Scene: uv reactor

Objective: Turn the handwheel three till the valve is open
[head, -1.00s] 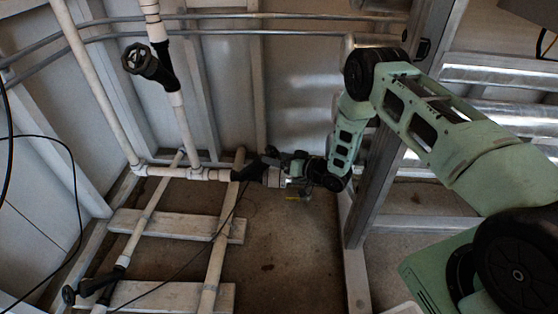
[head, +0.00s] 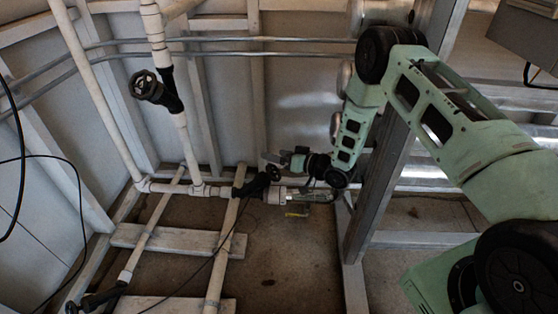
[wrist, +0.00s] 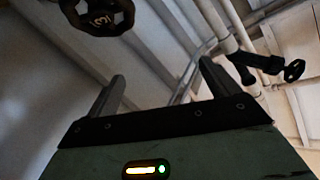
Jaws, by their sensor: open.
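Handwheel three (wrist: 98,16) is a dark lobed wheel marked with a 3, cut off by the top edge of the wrist view. In the head view, the dark handwheel (head: 273,174) beside my gripper appears to be the same one, on a black valve body (head: 252,186) in the low white pipe. My gripper (wrist: 162,72) is open, with nothing between its fingers. The wheel lies outside the fingers, up and to the left in the wrist view. In the head view my gripper (head: 277,157) is close above the wheel; contact cannot be told.
Another black valve with a handwheel (head: 145,85) is on the upright pipe at upper left; one more (head: 75,309) is at lower left. A metal post (head: 385,170) stands beside my arm. White planks (head: 178,240) lie on the floor. A thin black cable crosses the pipes.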

